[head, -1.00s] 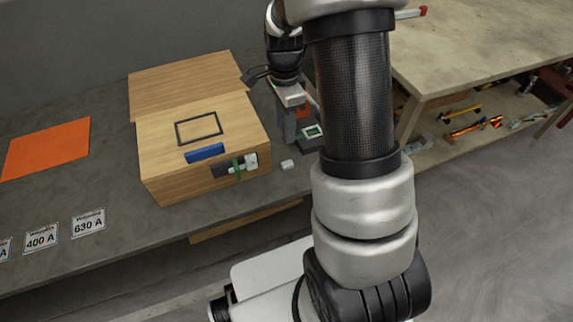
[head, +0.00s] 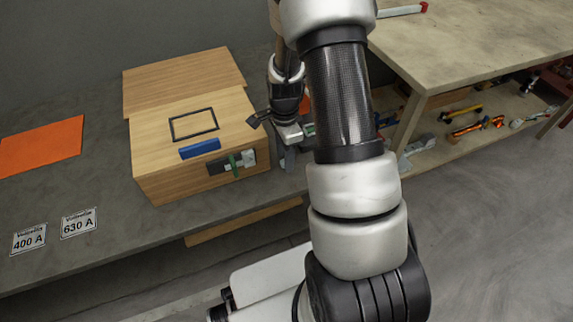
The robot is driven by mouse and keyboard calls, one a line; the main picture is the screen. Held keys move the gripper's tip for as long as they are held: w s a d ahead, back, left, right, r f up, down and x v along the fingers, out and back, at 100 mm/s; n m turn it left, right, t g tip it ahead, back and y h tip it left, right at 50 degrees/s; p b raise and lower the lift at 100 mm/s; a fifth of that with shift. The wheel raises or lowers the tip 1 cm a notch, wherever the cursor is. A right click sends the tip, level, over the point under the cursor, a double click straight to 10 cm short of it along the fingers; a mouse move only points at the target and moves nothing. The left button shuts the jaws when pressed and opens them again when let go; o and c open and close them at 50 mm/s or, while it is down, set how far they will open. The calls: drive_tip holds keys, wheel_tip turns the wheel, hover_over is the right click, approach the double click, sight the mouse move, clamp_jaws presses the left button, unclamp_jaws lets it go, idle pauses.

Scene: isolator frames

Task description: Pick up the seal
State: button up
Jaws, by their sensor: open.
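My gripper (head: 289,158) hangs low over the grey bench, just right of the wooden box (head: 160,186). It is open, with its grey fingers pointing down, partly hidden by my arm. A small white piece that lay on the bench here earlier does not show now; my gripper covers that spot. A thin black rectangular frame (head: 194,124) lies flat on the box's top. I cannot tell for sure which of these is the seal. No held thing shows between the fingers.
A blue bar (head: 200,148) sits at the box's top front edge, and a dark part with a green strip (head: 234,163) is at its front. An orange sheet (head: 40,146) and cards reading 400 A (head: 29,238) and 630 A (head: 78,223) lie left. A wooden table (head: 470,50) stands right.

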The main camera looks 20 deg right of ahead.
drive_tip(key=shift+f, duration=0.45)
clamp_jaws()
